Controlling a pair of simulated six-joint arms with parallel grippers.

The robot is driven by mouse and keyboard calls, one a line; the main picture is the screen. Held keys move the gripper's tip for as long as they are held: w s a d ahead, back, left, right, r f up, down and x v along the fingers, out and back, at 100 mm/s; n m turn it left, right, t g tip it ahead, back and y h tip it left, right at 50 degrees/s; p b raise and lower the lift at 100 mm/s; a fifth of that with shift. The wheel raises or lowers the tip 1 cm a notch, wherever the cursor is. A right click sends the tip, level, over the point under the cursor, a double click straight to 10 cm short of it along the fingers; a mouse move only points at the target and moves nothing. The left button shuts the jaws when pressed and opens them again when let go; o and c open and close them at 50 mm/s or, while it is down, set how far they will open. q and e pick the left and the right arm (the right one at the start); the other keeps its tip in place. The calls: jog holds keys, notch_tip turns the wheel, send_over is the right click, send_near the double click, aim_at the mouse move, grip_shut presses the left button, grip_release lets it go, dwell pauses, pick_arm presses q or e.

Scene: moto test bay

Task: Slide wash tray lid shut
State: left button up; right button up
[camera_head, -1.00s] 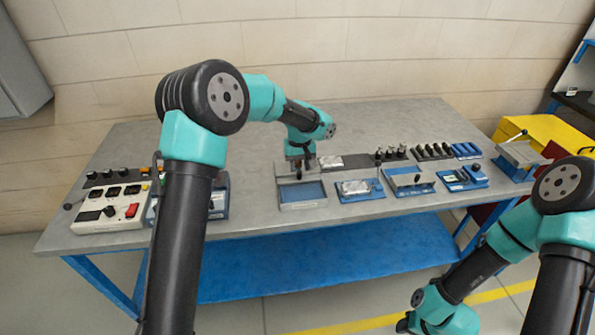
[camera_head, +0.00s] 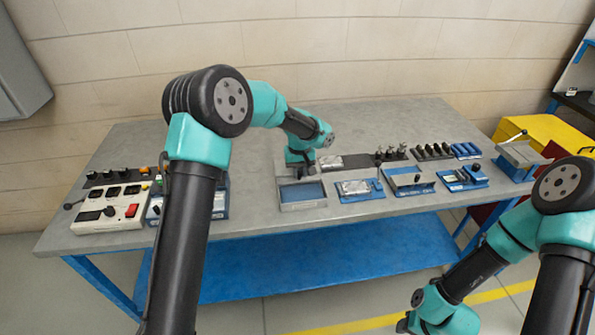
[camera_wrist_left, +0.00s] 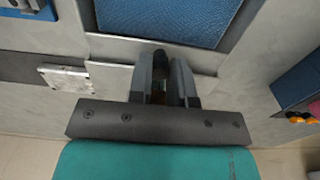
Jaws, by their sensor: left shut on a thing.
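The wash tray (camera_head: 303,206) is a grey frame with a blue inside, on the bench left of centre. Its blue inside is open to view in both pictures, and in the left wrist view the tray (camera_wrist_left: 228,42) lies just beyond my fingertips. The lid (camera_wrist_left: 108,80) is a flat light-grey plate at the tray's back side, mostly hidden under my gripper. My left gripper (camera_head: 300,172) is over the lid. In the left wrist view its fingers (camera_wrist_left: 163,75) are shut on the lid's small dark handle, which is partly hidden.
A silver plate (camera_head: 331,162) lies close right of the lid. A blue tray with a silver part (camera_head: 358,188) and other blue fixtures (camera_head: 410,182) stand to the right. A switch box (camera_head: 108,211) stands left. The bench behind my left wrist is clear.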

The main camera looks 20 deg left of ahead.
pick_arm(q)
jog(key=shift+s+d, duration=0.6)
jog(key=shift+s, duration=0.75)
jog(key=shift+s+d, duration=0.65)
jog(key=shift+s, duration=0.75)
jog(key=shift+s+d, duration=0.6)
jog(key=shift+s, duration=0.75)
jog(key=o, duration=0.6)
jog(key=shift+r, duration=0.1)
notch_tip(320, 180, up, 7)
